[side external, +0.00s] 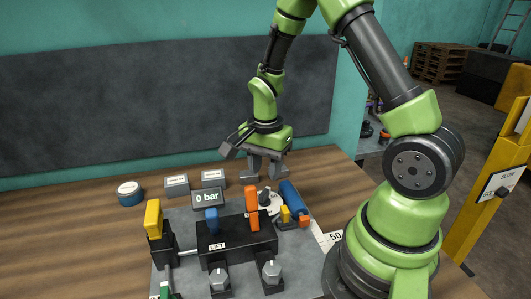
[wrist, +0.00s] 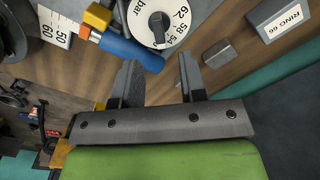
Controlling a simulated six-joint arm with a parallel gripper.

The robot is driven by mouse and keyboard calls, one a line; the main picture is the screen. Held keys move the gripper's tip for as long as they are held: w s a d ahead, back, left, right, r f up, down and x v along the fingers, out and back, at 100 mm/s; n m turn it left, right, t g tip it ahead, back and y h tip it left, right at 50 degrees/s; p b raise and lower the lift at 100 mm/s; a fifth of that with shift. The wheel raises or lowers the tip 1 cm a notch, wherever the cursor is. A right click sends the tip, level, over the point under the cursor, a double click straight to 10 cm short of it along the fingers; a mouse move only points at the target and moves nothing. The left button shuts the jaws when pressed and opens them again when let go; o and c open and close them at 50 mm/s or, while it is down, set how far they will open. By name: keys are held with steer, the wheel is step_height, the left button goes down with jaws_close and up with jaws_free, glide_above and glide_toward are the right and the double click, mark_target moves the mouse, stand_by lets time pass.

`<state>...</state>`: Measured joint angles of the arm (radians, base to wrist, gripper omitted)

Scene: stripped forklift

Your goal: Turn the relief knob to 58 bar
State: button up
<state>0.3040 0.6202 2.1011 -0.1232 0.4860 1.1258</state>
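The relief knob is a dark knob (wrist: 158,24) on a round white dial (wrist: 180,28) marked in bar, with 62 and 58 readable, at the top of the wrist view. In the side view the white dial (side external: 273,203) sits behind the orange lever, partly hidden. The pressure display (side external: 207,198) reads 0 bar. My gripper (side external: 265,177) points down above and just behind the dial in the side view. In the wrist view my gripper (wrist: 160,78) has its two fingers wide apart, with nothing between them, short of the knob.
A blue cylinder (side external: 294,203) lies beside the dial. An orange lever (side external: 251,207), blue lever (side external: 211,221) and yellow lever (side external: 153,219) stand up from the valve panel. Two grey boxes (side external: 176,185) (side external: 213,178) and a round blue tin (side external: 131,192) sit behind. The wooden bench (side external: 60,235) is clear at left.

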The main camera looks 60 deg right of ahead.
mark_target(263, 193)
step_height(263, 193, up, 4)
stand_by(0.4)
steer(key=f, duration=0.6)
steer(key=a+f, duration=0.1)
steer(key=f, duration=0.3)
steer(key=shift+a, duration=0.1)
jaws_close()
